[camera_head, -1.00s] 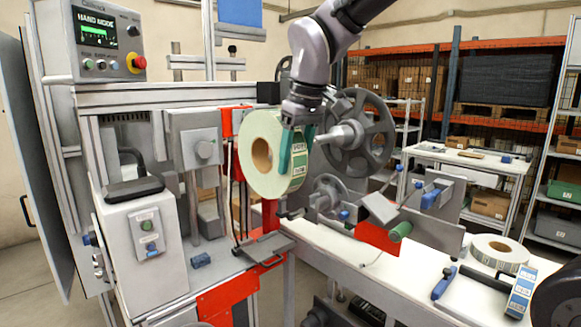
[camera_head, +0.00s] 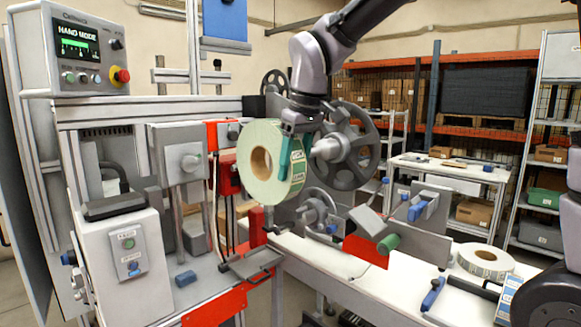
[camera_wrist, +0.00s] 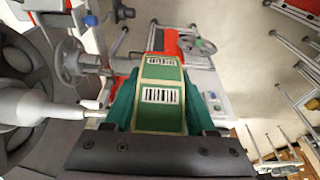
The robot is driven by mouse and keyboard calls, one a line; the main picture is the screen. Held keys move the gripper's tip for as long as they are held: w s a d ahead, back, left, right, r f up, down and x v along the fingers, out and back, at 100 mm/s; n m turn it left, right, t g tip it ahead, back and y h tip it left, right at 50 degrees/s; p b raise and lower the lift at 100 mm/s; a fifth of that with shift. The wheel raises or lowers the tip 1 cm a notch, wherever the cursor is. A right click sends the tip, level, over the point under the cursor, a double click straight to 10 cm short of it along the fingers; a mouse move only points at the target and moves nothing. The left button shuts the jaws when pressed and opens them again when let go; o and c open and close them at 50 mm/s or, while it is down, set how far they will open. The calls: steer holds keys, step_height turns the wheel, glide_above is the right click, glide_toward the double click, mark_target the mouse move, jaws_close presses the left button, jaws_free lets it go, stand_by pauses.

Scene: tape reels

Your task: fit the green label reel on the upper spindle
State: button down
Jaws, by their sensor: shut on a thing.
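The green label reel (camera_head: 256,165) is a pale roll with green, barcoded labels on its rim and a brown core. My gripper (camera_head: 294,150) is shut on its rim from above and holds it upright in the air. In the wrist view the reel's green labels (camera_wrist: 160,95) lie between the teal fingers. The upper spindle (camera_head: 328,148) is a light grey hub in front of a large dark spoked disc (camera_head: 357,150). The reel is left of the spindle in the head view, apart from it. In the wrist view the spindle (camera_wrist: 60,112) points toward the reel from the left.
A lower spindle (camera_head: 318,210) with a smaller disc is below. A white label reel (camera_head: 484,260) lies on the white bench at right, near a blue-handled tool (camera_head: 433,294). The control box (camera_head: 75,55) and grey machine housing (camera_head: 125,240) stand at left.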

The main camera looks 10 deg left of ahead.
stand_by(0.5)
steer(key=w+d, duration=0.7)
steer(key=w, duration=0.2)
steer(key=shift+w+d, duration=0.3)
steer(key=shift+w, duration=0.05)
stand_by(1.0)
steer(key=shift+w+d, duration=0.1)
steer(key=shift+w+d, duration=0.75)
steer(key=shift+w, duration=0.2)
steer(key=shift+w+d, duration=0.7)
steer(key=shift+w, duration=0.2)
steer(key=shift+w+d, duration=0.1)
steer(key=shift+w, duration=0.05)
steer(key=shift+w+d, duration=1.05)
steer(key=shift+w, duration=0.3)
steer(key=shift+w+d+r, duration=0.1)
steer(key=shift+w+d, duration=0.05)
steer(key=shift+w+d, duration=0.15)
steer(key=shift+w, duration=0.1)
